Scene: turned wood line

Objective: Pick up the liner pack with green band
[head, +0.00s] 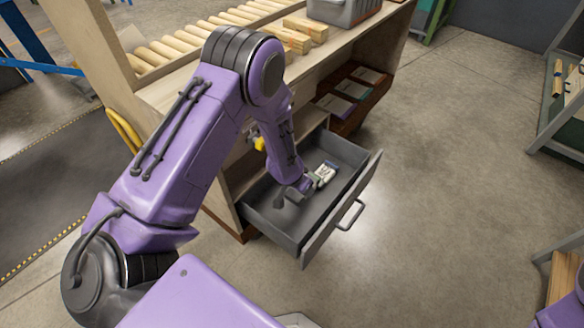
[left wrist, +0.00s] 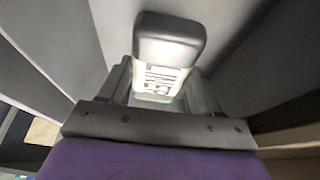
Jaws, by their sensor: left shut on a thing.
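The liner pack (left wrist: 168,40) is in the left wrist view, with a grey rounded end, a white face with dark print and a thin green strip low on it. It sits between the fingers of my left gripper (left wrist: 160,92), which is shut on it. In the head view the left gripper (head: 309,185) is down inside the open drawer, at the pale pack (head: 325,172). Whether the pack touches the drawer floor cannot be told. My right gripper is not in view.
The grey drawer (head: 275,226) is pulled out of the wooden bench, its front and handle (head: 350,214) facing right. Several flat packs lie on an open shelf (head: 345,105) beyond it. Wooden pieces (head: 305,28) and a grey bin (head: 342,12) stand on top. Floor right of the drawer is clear.

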